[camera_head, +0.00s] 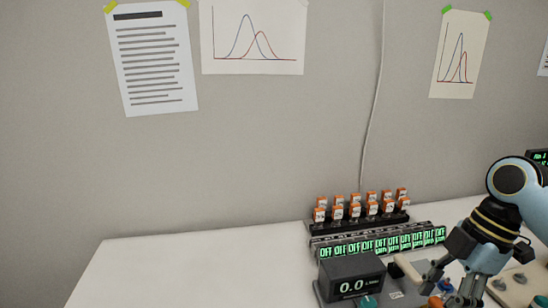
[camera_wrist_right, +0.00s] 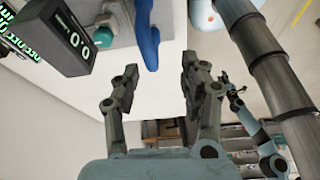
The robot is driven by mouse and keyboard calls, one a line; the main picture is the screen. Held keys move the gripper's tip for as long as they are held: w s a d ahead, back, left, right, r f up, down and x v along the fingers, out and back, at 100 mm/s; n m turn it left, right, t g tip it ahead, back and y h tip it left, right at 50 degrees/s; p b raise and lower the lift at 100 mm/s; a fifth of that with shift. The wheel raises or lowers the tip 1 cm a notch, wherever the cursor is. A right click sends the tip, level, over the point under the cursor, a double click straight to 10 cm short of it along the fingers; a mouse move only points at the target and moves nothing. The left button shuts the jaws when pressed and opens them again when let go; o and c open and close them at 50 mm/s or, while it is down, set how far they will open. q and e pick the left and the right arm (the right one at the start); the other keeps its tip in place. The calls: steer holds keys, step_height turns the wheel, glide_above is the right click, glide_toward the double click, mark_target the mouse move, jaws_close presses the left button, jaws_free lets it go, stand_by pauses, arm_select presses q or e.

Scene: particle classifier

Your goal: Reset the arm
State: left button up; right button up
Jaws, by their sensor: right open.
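My right arm (camera_head: 505,200) comes in from the right in the head view. Its gripper (camera_head: 450,292) points down over the equipment at the lower right. In the wrist view the two dark fingers of this gripper (camera_wrist_right: 160,82) stand well apart, with only white table between them. Nothing is held. A dark, jointed, gripper-like end (camera_wrist_right: 236,98) shows small behind the fingers in the wrist view; it may be my left gripper, and its jaw state is unclear. My left arm does not show in the head view.
A dark display box reading 0.0 (camera_head: 352,278) stands near the gripper. Behind it are a row of green OFF displays (camera_head: 380,243) and a rack of orange-capped items (camera_head: 360,208). A blue elongated object (camera_wrist_right: 148,35) lies beyond the fingers. The left table (camera_head: 190,265) is clear.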

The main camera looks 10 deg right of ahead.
steer(key=s+a+f+m+t+h, duration=0.2)
steer(key=s+a+f+m, duration=0.15)
steer(key=s+m, duration=0.45)
steer(key=s+r+m+t+h, duration=0.25)
steer(key=s+r+m, duration=0.25)
steer(key=s+m, duration=0.4)
step_height(320, 180, down, 35)
steer(key=s+d+g+b, duration=0.2)
steer(key=d+b, duration=0.1)
steer(key=b, duration=0.6)
steer(key=s+f+b, duration=0.3)
steer(key=s+f, duration=0.6)
steer(key=f, duration=0.3)
steer(key=s+f+g+b, duration=0.1)
steer(key=s+f+b, duration=0.2)
steer(key=s+f, duration=0.7)
steer(key=shift+d+f+b, duration=0.3)
steer(key=shift+f+b, duration=0.1)
steer(key=shift+f, duration=0.5)
steer(key=shift+g, duration=0.25)
